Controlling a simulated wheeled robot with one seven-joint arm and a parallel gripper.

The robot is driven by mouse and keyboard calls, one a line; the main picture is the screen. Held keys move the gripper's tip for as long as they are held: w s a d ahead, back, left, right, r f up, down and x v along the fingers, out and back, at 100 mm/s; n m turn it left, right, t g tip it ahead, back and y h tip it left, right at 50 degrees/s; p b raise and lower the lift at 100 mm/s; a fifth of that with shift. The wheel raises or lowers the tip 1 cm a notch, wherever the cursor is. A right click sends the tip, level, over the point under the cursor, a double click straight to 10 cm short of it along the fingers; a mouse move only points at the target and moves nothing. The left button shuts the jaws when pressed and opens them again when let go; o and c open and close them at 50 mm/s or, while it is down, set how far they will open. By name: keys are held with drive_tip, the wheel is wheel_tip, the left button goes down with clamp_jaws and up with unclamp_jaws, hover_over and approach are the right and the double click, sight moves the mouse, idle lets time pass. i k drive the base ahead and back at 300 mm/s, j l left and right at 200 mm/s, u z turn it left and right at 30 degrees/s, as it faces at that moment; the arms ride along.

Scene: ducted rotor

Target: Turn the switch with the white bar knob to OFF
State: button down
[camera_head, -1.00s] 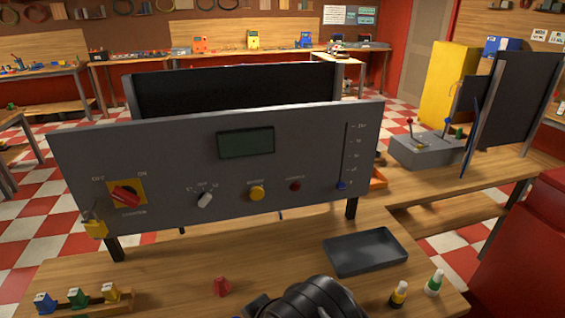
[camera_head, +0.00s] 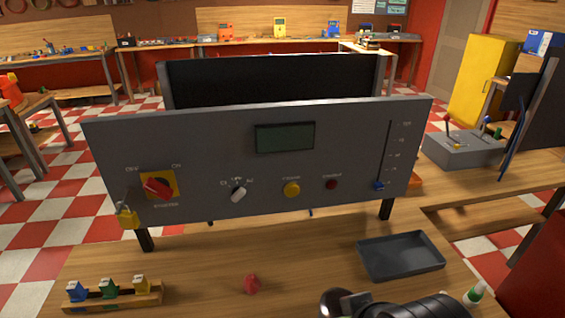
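The switch with the white bar knob (camera_head: 238,195) is on the lower middle of the grey panel (camera_head: 340,130). Small white labels sit in an arc above it; the middle one seems to read OFF, the side ones are too small to read surely. The bar is tilted, running from lower left to upper right, not straight up at the middle label. Nothing touches it. Part of my dark arm shows at the bottom edge, well in front of the panel. My gripper's fingertips cannot be made out.
The panel also has a red rotary switch (camera_head: 157,187) on a yellow plate, a yellow button (camera_head: 291,189), a dark red button (camera_head: 331,184) and a blue slider (camera_head: 379,185). A yellow padlock (camera_head: 128,217) hangs at left. A tray (camera_head: 400,256) and red piece (camera_head: 252,284) lie in front.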

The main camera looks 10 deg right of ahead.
sight(238, 192)
drive_tip(key=j+u, duration=0.2)
drive_tip(key=u, duration=0.2)
drive_tip(key=j+u, duration=0.2)
drive_tip(key=u, duration=0.15)
drive_tip(key=j+u, duration=0.2)
drive_tip(key=u, duration=0.2)
drive_tip(key=j+u, duration=0.2)
drive_tip(key=u, duration=0.15)
